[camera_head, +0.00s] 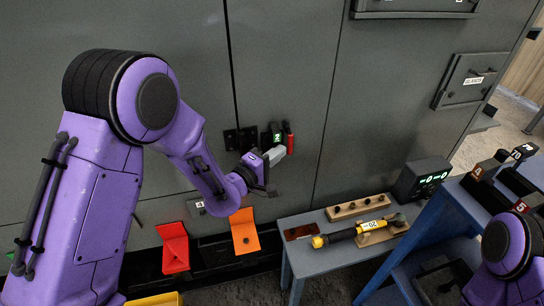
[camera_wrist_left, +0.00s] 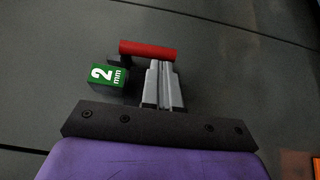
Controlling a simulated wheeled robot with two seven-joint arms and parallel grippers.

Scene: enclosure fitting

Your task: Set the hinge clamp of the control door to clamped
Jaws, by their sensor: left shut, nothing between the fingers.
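A red handle (camera_head: 289,138) sits on the grey cabinet front beside a black hinge (camera_head: 240,138); I take it for the hinge clamp's lever. In the left wrist view the red handle (camera_wrist_left: 148,49) lies crosswise just beyond the fingertips. A green block (camera_wrist_left: 107,77) marked "2 min" is beside it, and shows small in the head view (camera_head: 276,135). My left gripper (camera_head: 276,155) is shut and empty, its fingertips (camera_wrist_left: 161,66) at the handle's lower edge. I cannot tell if they touch. My right gripper is not in view.
Red (camera_head: 174,249) and orange (camera_head: 244,232) trays are low on the cabinet. A blue stand (camera_head: 447,222) is at right.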

